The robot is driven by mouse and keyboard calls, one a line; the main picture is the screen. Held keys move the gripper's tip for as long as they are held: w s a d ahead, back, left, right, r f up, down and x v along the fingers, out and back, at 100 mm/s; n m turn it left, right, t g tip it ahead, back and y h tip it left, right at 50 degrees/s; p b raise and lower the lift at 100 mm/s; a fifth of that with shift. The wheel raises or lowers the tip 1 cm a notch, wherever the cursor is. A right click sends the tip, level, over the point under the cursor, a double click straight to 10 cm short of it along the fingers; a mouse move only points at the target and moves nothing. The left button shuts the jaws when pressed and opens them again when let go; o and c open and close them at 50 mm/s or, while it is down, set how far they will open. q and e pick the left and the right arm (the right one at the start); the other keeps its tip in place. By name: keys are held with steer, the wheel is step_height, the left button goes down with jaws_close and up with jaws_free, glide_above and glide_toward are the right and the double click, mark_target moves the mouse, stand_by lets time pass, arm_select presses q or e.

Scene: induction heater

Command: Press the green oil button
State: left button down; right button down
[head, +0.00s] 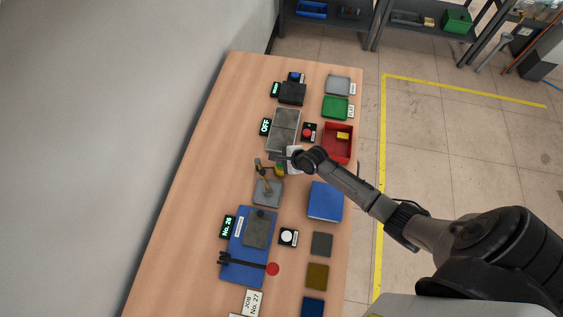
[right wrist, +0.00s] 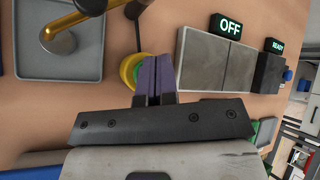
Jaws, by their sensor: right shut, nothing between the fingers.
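The green oil button shows as a yellow ring (right wrist: 127,72) with a sliver of green, partly hidden behind my right gripper's fingers in the right wrist view. In the head view its yellow edge (head: 281,171) shows beside the brass spout. My right gripper (right wrist: 155,75) is shut and empty, its purple fingers together and overlapping the button in the picture. Whether they touch it I cannot tell. In the head view the right gripper (head: 284,156) is over the middle of the bench, largely hidden by its wrist. My left gripper is not in view.
The brass spout (head: 258,166) stands over a grey tray (head: 267,193) beside the button. A grey two-part block (head: 285,124) with an "OFF" display (head: 265,127) lies beyond. A red button (head: 307,132), red bin (head: 337,154) and blue box (head: 325,202) are close. The bench's left side is clear.

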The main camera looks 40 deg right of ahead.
steer(key=shift+f, duration=0.35)
steer(key=shift+f, duration=0.1)
stand_by(0.4)
steer(key=shift+f, duration=0.45)
steer(key=shift+r, duration=0.15)
stand_by(0.6)
steer(key=shift+r+p, duration=0.8)
steer(key=shift+p, duration=0.15)
steer(key=shift+r, duration=0.1)
